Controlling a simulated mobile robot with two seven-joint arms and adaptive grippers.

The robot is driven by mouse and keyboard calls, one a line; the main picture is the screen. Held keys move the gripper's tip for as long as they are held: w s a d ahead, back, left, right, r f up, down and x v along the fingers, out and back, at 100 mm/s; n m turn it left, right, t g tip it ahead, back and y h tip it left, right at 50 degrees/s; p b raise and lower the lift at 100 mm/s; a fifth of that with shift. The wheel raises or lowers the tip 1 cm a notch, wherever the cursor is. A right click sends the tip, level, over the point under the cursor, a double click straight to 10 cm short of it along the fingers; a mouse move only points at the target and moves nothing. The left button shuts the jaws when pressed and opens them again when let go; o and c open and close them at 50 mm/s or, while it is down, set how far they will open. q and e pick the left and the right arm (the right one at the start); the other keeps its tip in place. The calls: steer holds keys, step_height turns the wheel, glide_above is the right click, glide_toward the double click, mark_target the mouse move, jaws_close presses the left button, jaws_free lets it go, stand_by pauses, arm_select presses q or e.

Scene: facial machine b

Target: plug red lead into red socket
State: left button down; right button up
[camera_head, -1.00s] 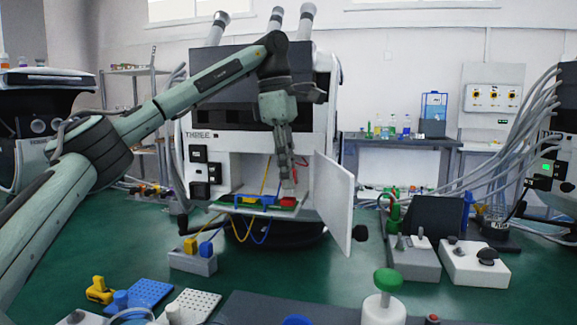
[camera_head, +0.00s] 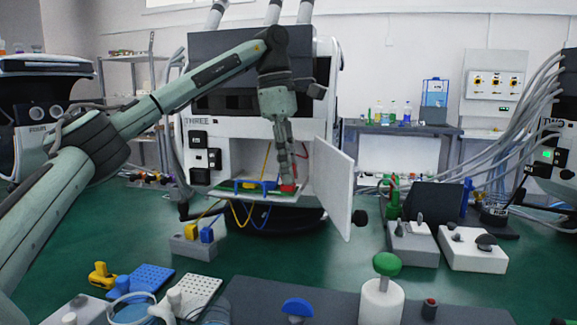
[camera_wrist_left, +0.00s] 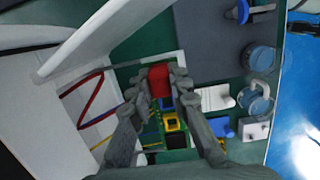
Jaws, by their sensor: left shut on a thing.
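My left gripper (camera_head: 288,180) reaches down to the open compartment of the machine marked THREE. It is shut on the red plug of the red lead (camera_head: 289,188), at the right end of the green board (camera_head: 232,188). In the left wrist view the red plug (camera_wrist_left: 158,80) sits between the fingertips of the gripper (camera_wrist_left: 160,88). A red wire (camera_wrist_left: 91,100) shows at the left there. I cannot make out a separate red socket or tell whether the plug is seated. My right gripper is not in view.
A blue plug (camera_head: 250,184) sits on the board, with yellow and blue wires hanging below. The white door (camera_head: 333,190) stands open just right of the gripper. A grey box (camera_head: 195,243) with yellow and blue plugs stands in front.

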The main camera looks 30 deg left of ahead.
arm_select(q)
steer(key=shift+f, duration=0.1)
steer(key=c, duration=1.3)
jaws_free()
steer(key=shift+c, duration=0.2)
step_height(320, 180, up, 12)
steer(key=a, duration=0.1)
steer(key=shift+s+a, duration=0.2)
steer(key=shift+a, duration=0.15)
